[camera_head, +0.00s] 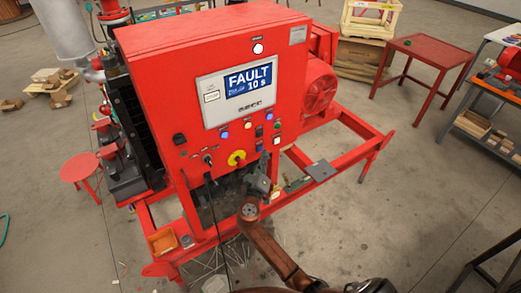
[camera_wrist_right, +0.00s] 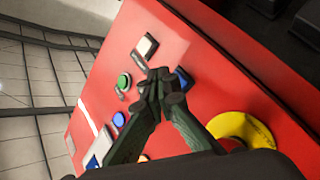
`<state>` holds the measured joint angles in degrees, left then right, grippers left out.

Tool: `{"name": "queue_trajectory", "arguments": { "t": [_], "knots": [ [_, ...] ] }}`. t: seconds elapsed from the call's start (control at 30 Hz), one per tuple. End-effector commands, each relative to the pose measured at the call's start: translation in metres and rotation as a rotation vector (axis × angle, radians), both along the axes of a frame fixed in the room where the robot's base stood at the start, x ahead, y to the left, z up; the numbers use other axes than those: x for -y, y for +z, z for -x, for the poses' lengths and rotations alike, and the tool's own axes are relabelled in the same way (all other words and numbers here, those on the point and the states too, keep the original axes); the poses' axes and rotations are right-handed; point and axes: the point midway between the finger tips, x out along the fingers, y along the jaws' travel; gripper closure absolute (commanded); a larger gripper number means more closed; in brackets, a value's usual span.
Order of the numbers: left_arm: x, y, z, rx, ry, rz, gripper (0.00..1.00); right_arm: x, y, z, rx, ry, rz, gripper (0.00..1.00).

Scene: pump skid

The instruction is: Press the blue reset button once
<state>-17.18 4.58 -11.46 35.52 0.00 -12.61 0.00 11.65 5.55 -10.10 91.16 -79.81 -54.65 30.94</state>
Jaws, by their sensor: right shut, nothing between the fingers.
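The red cabinet (camera_head: 195,60) has a front panel with several controls below a screen (camera_head: 238,88) reading "FAULT 10 s". A blue button (camera_wrist_right: 182,78) shows in the right wrist view just beside and partly behind the fingertips. Other blue round controls show on the panel, one on the left (camera_head: 225,135) and one higher right (camera_head: 270,117); I cannot read their labels. My right gripper (camera_wrist_right: 160,76) is shut and empty, its tips close to the panel; whether they touch the button I cannot tell. My left gripper is out of view.
A yellow-ringed knob (camera_head: 237,158) sits left of the right gripper. A green button (camera_wrist_right: 124,82) and a white square button (camera_wrist_right: 147,45) are near the fingertips. The red skid frame (camera_head: 345,160) juts out to the right. Open floor (camera_head: 400,210) lies beyond it.

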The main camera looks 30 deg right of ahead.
Motion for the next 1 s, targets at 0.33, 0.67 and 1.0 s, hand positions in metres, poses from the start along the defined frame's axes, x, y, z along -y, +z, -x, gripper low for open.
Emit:
{"name": "queue_trajectory", "arguments": {
  "t": [0.33, 0.67, 1.0],
  "knots": [
    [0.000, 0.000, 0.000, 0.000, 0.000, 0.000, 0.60, 0.000, 0.000, 0.000, 0.000, 0.000, 0.000, 1.00],
    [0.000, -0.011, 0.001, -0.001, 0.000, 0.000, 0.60, 0.000, -0.001, -0.008, 0.001, -0.001, 0.000, 1.00],
    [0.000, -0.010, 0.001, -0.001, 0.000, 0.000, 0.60, 0.000, 0.000, -0.008, 0.000, 0.000, 0.000, 1.00]
  ]
}}
